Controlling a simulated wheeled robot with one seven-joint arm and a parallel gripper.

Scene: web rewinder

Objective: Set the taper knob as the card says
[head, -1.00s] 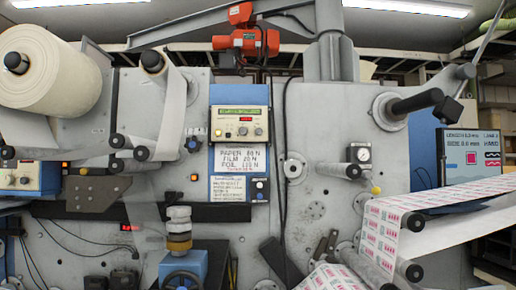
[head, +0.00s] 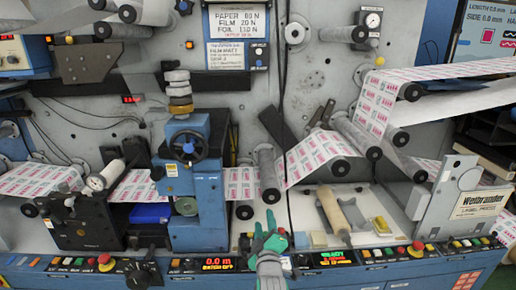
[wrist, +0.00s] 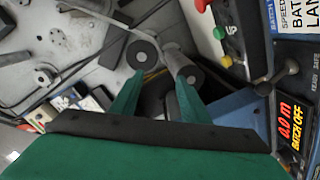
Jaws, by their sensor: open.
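The white tension card (head: 238,20) hangs on the blue panel at the top of the head view. It reads PAPER 80 N, FILM 20 N, FOIL 110 N, with a smaller red line beneath that I cannot read surely. A printed sheet (head: 226,55) below it mentions film; its other lines are too small. I cannot identify the taper knob; the control box above the card is outside the present head view. My green gripper (head: 265,230) is low in the middle, over the front console. In the wrist view my gripper (wrist: 158,92) is open, with nothing between its fingers.
A blue column with a black handwheel (head: 188,146) stands left of my gripper. Rollers and a printed label web (head: 310,155) lie behind it. A wooden-handled tool (head: 335,215) lies to its right.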

